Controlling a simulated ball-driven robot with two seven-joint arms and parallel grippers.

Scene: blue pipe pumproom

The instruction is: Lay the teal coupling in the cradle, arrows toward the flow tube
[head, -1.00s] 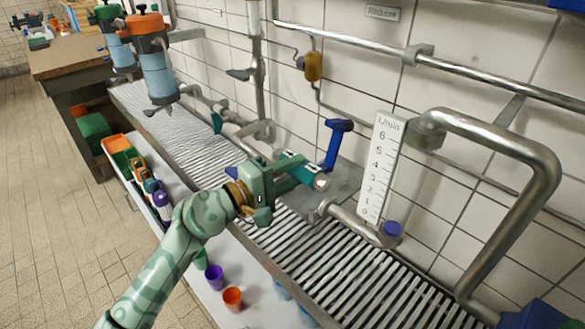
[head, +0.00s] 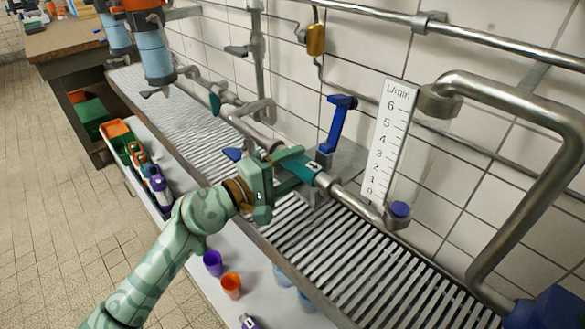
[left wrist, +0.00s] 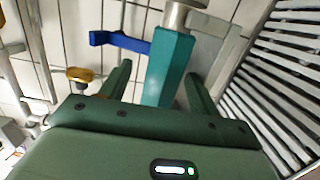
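The teal coupling (head: 301,168) lies level in line with the metal pipe, its end meeting the collar on the flow-tube side. A white arrow mark shows on its top; its direction is too small to tell. The cradle beneath is mostly hidden. My left gripper (head: 280,164) is around the coupling's near-left part. In the left wrist view the coupling (left wrist: 168,68) stands between the two fingers (left wrist: 157,88), with a clear gap on the left side, so the gripper looks open. The flow tube's white L/min scale (head: 389,142) stands to the right. My right gripper is out of view.
A blue lever (head: 337,125) stands upright just behind the coupling, and shows beside the left finger in the left wrist view (left wrist: 119,42). Slatted drain grating (head: 340,262) lies below. Purple and orange cups (head: 231,285) stand in front.

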